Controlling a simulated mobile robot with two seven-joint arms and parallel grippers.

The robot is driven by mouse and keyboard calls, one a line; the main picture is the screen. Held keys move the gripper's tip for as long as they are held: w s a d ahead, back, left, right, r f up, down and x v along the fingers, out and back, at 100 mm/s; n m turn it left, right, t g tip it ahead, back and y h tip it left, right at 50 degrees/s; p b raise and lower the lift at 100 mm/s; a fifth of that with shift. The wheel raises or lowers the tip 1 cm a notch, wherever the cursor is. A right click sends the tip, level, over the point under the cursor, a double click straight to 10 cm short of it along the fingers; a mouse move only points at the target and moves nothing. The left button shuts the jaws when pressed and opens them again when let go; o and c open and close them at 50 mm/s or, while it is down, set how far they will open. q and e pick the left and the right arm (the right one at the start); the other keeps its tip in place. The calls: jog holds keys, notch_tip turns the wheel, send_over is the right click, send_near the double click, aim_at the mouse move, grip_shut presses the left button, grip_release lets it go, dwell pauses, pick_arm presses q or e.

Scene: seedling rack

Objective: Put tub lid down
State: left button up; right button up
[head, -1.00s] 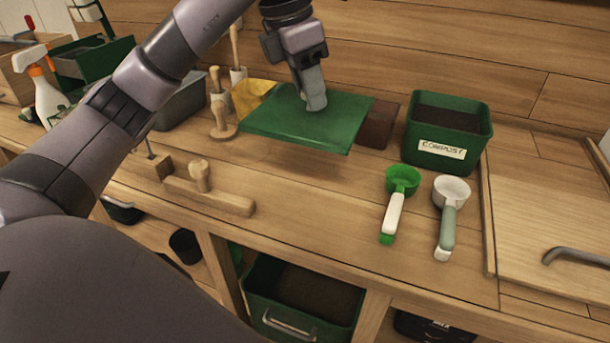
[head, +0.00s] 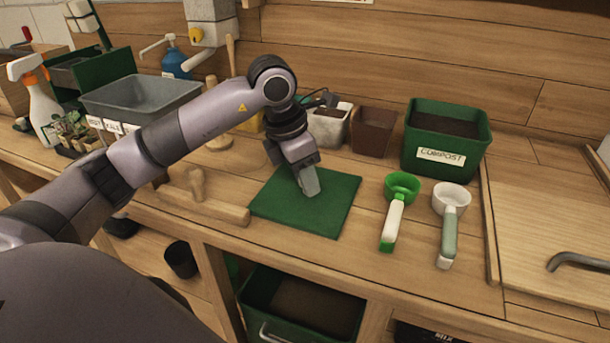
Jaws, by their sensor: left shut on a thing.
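The tub lid (head: 328,217) is a flat green square panel. It lies flat at, or just above, the wooden bench top, left of the scoops; I cannot tell whether it fully touches. My left gripper (head: 309,190) is over the lid's upper middle, pointing down, shut on it; the fingers hide the gripped part. The green tub labelled COMPOST (head: 447,137) stands open behind, to the right, with dark soil inside. My right gripper is not in view.
A green scoop (head: 402,187) and a white scoop (head: 451,201) lie right of the lid. A wooden float (head: 215,207) is close on its left. A brown pot (head: 373,130) and a pale pot (head: 328,126) stand behind. The bench's front edge is near the lid.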

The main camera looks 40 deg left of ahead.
aim_at(289, 197)
pick_arm(q)
jog(key=shift+f, duration=0.1)
jog(key=o, duration=1)
jog(key=shift+o, duration=0.2)
jog(key=shift+r, duration=0.2)
jog(key=p+v, duration=0.1)
jog(key=v, duration=1.1)
jog(key=shift+f, duration=0.1)
